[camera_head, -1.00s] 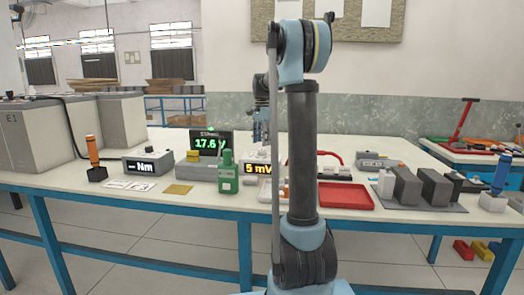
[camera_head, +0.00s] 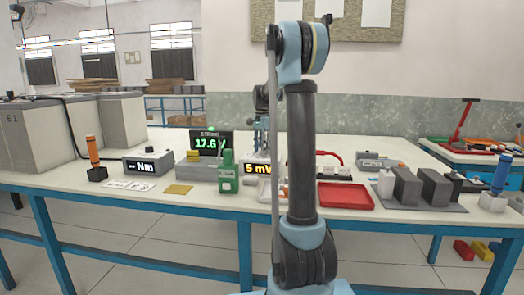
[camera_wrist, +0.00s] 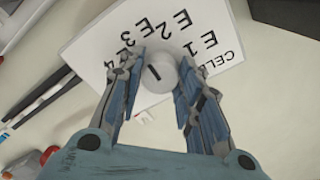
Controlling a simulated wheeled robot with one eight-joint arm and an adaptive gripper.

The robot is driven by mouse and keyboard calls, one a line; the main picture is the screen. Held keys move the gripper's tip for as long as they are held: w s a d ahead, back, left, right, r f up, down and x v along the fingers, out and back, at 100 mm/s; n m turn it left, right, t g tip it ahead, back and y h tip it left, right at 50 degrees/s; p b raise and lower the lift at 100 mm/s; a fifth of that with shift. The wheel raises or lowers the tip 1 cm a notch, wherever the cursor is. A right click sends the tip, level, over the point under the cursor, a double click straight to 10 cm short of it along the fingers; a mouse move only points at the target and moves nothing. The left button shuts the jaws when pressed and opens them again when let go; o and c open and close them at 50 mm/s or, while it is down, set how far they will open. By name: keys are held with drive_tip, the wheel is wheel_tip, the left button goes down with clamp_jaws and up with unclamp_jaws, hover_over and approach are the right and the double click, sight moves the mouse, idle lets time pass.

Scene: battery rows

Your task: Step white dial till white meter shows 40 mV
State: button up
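The white meter (camera_head: 258,169) reads 5 mV in orange digits on a dark display in the head view. The white dial (camera_wrist: 154,76), round with a short black mark, sits on a white panel (camera_wrist: 140,28) printed CELL, E1, E2, E3, E4; the lettering appears upside down in the wrist view. My gripper (camera_wrist: 156,72) is open, with one finger on each side of the dial. Its left finger partly covers E4. A narrow gap shows at the right finger; contact on the left cannot be told. In the head view my gripper (camera_head: 262,145) is low behind the meter, its tips hidden.
A green bottle-like object (camera_head: 227,174) stands left of the meter, before a display (camera_head: 209,144) reading 17.6 V. A red tray (camera_head: 346,196) lies to the right. Dark probe-like rods (camera_wrist: 38,100) lie left of the panel in the wrist view.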

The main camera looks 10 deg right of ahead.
drive_tip(key=shift+n, duration=0.3)
drive_tip(key=n, duration=0.3)
drive_tip(key=shift+w+n, duration=0.1)
drive_tip(key=shift+n, duration=2.5)
drive_tip(key=o, duration=1.1)
drive_tip(key=shift+c, duration=0.2)
wheel_tip(320, 180, up, 12)
